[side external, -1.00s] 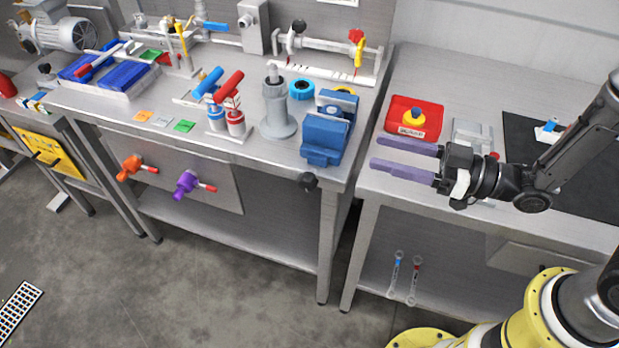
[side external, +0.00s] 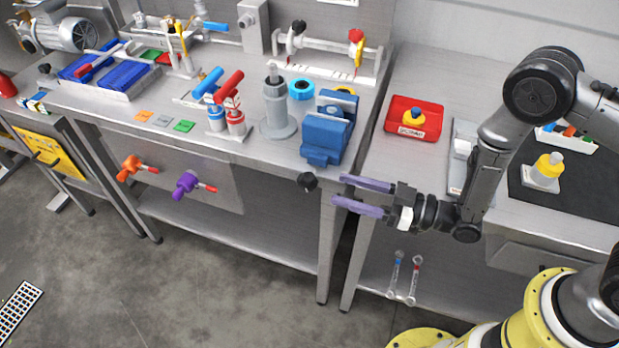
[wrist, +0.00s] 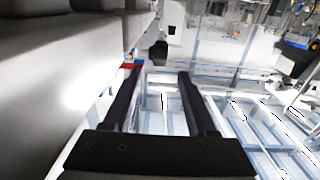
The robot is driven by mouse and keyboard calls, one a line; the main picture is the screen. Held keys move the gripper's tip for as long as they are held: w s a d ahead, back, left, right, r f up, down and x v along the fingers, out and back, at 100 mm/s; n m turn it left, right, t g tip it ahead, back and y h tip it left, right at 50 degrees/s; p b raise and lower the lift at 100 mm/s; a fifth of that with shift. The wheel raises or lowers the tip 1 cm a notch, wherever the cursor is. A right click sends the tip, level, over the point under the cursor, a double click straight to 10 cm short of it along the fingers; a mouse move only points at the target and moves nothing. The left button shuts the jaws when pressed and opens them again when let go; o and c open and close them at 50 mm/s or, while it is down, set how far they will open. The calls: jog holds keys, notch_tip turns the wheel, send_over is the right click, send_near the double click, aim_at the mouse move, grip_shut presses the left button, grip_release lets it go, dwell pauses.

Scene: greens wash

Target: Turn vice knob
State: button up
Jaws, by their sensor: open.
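The blue vice (side external: 325,132) sits at the right front corner of the left workbench. Its black knob (side external: 307,181) sticks out below it, in front of the bench edge. My gripper (side external: 338,190) is open, with two purple fingers pointing left, just right of the knob and apart from it. In the wrist view a black knob (wrist: 158,52) shows beyond the gap between the two fingertips (wrist: 160,72), with nothing between the fingers.
The left bench carries a grey post (side external: 277,105) and red-handled and blue-handled clamps. Two wrenches (side external: 405,278) lie below the right bench. Floor space in front is clear.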

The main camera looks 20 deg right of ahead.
aim_at(316, 182)
jog(key=x, duration=0.8)
jog(key=shift+a, duration=0.1)
grip_shut()
